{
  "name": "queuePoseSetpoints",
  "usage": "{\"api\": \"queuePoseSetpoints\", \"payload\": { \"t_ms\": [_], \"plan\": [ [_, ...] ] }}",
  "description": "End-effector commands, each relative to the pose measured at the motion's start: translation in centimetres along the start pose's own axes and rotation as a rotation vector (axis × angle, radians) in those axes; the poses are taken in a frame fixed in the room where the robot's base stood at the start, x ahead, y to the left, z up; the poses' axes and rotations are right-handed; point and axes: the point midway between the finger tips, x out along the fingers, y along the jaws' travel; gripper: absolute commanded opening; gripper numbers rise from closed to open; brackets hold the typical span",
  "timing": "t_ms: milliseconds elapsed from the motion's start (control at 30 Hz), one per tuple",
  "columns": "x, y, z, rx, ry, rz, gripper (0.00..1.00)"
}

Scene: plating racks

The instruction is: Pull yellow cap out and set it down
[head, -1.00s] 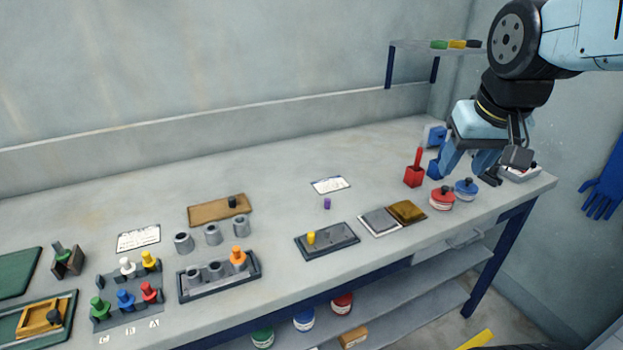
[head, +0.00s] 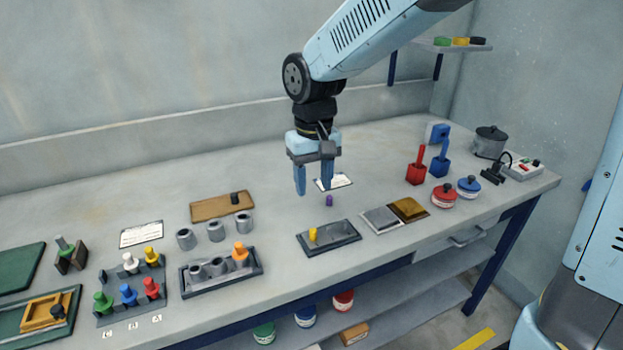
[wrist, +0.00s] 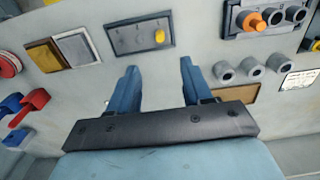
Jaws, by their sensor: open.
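A small yellow cap (head: 312,234) stands upright near the left end of a dark plate (head: 343,239). The wrist view also shows the yellow cap (wrist: 159,36) on the dark plate (wrist: 118,41). Another yellow-topped piece (head: 152,256) stands in the grey rack (head: 134,310) at the left. My gripper (head: 314,188) is open and empty, pointing down above the table, behind the yellow cap and apart from it. In the wrist view, the cap lies ahead of the open fingers (wrist: 158,68).
A small purple piece (head: 329,200) stands close to the gripper. A rack with an orange cap (head: 240,252) is left of the plate; grey and gold squares (head: 408,209) are right. Red and blue holders (head: 416,168) stand farther right. Bare tabletop lies in front of the plate.

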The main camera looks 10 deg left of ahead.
Motion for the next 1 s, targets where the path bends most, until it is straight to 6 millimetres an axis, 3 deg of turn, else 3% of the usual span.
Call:
{"api": "queuePoseSetpoints", "payload": {
  "t_ms": [167,700,1000],
  "plan": [
    [1.4,-0.1,0.0,-0.002,-0.005,0.000,0.49],
    [9.9,-0.1,0.0,-0.001,-0.005,0.000,0.49],
    [13.2,-0.1,0.0,-0.001,-0.004,0.000,0.49]
  ]
}}
